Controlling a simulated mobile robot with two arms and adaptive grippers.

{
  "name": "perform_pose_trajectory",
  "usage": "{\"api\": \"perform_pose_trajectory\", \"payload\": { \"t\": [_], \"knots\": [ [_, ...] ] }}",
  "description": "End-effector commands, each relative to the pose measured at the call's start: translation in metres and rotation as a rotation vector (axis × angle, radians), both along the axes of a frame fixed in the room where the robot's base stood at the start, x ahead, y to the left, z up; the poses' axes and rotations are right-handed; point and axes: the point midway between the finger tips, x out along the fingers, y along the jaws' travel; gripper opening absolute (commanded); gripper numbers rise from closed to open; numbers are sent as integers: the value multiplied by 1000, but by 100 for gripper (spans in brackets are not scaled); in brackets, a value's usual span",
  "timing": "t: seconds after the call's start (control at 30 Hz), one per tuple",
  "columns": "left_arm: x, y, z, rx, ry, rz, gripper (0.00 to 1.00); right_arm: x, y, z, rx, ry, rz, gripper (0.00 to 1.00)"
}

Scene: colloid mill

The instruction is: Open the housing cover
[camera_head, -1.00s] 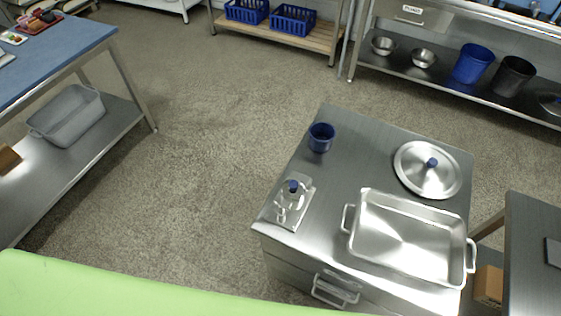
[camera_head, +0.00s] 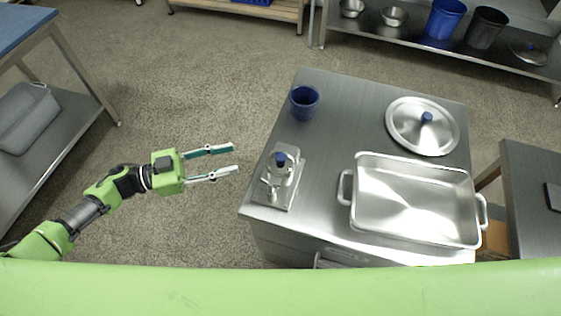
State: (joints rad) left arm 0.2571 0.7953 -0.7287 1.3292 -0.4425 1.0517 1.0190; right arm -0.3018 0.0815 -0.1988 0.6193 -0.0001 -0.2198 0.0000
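The colloid mill (camera_head: 277,181) is a small metal device on a flat base, near the left edge of the steel cabinet top (camera_head: 325,175). A blue knob (camera_head: 281,158) sits on top of it, on what looks like its housing cover. The cover appears to be in place on the housing. My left gripper (camera_head: 236,158) is open and empty. Its two fingers point right toward the mill, a short gap to the left of it, over the floor in this view. My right gripper is not in view.
A blue cup (camera_head: 304,102) stands behind the mill. A round steel lid (camera_head: 423,126) with a blue knob lies at the back right. A large steel pan (camera_head: 415,203) with side handles fills the front right. Another table (camera_head: 532,190) stands at the right.

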Motion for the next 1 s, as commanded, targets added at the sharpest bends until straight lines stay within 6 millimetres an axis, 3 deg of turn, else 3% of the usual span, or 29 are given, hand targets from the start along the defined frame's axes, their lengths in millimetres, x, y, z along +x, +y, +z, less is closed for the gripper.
{"api": "perform_pose_trajectory", "payload": {
  "t": [0.1, 0.2, 0.37, 0.7, 1.0],
  "knots": [
    [-18, -3, 9, 0, 9, -94, 36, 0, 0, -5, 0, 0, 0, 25],
    [-21, -9, 13, -2, 14, -115, 36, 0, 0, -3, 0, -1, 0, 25],
    [-18, -32, 15, -6, 13, -114, 36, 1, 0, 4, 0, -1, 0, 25],
    [-5, -103, 15, -6, 14, -109, 36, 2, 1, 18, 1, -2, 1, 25],
    [0, -137, 12, -3, 13, -109, 36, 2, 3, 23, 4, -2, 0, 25]
  ]
}}
